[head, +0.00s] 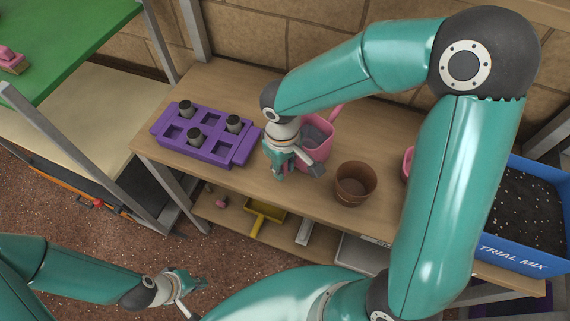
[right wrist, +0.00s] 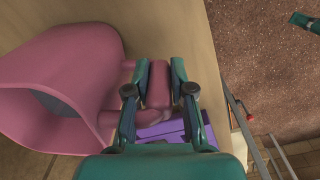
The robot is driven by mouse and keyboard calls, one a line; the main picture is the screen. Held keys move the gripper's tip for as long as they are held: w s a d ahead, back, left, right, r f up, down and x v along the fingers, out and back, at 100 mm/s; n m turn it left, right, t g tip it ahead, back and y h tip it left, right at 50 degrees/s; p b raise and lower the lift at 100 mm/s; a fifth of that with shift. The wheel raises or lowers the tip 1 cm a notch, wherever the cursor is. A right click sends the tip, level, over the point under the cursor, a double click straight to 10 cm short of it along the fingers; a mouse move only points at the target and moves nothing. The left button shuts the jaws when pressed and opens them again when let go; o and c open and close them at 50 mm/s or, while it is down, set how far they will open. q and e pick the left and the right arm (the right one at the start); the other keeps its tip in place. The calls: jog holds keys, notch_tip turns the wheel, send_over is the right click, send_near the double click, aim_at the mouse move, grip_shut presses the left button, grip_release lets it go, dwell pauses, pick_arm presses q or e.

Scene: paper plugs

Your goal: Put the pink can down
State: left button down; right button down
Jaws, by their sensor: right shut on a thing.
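The pink can (head: 316,150) is at the wooden bench (head: 255,88), between the purple tray and a brown pot. My right gripper (head: 287,165) is beside it. In the right wrist view the can (right wrist: 60,75) fills the left side with its wide mouth toward the left. There my right gripper (right wrist: 158,88) is shut on a pink part at the can's side, which looks like its handle. I cannot tell whether the can's base touches the bench. My left gripper (head: 186,290) is empty and open, low over the floor, away from the bench.
A purple tray (head: 222,151) with several dark plugs stands left of the can. A brown pot (head: 355,184) stands to its right. Another pink object (head: 407,163) is partly hidden behind my right arm. A blue bin of dark soil (head: 525,258) is at the far right.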

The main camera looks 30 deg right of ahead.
jog(key=c, duration=1)
grip_release()
jog(key=shift+r, duration=0.1)
notch_tip(320, 180, up, 12)
jog(key=shift+a+f+p, duration=0.1)
jog(key=shift+p, duration=0.25)
